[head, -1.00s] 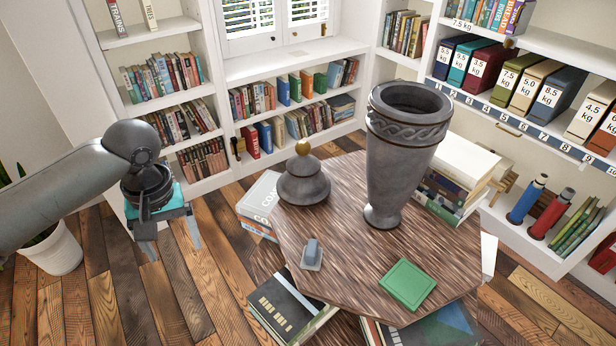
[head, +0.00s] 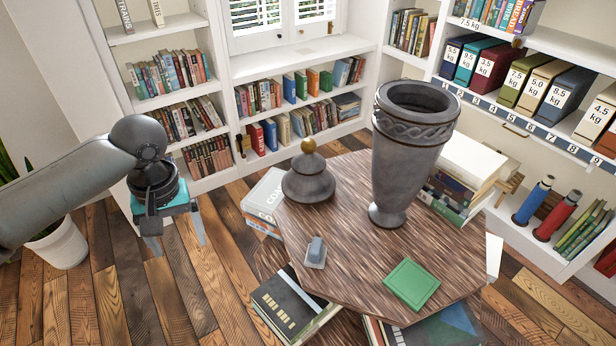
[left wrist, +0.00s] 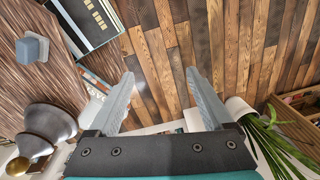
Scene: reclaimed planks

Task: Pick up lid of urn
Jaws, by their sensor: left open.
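The urn's lid (head: 309,180), a grey dome with a golden knob, stands upright on the wooden table (head: 342,262). The grey urn (head: 408,150) stands to its right with its top open. My left gripper (head: 176,240) is open and empty, off the table to the left of the lid, with its fingers pointing down. In the left wrist view the two fingers (left wrist: 162,98) are apart with floor between them. The lid (left wrist: 48,124) shows there at the lower left, beside the fingers and apart from them. My right gripper is not in view.
A small grey block (head: 316,251) and a green book (head: 411,285) lie on the table. A potted plant (head: 62,245) stands at the left. Shelves line the back.

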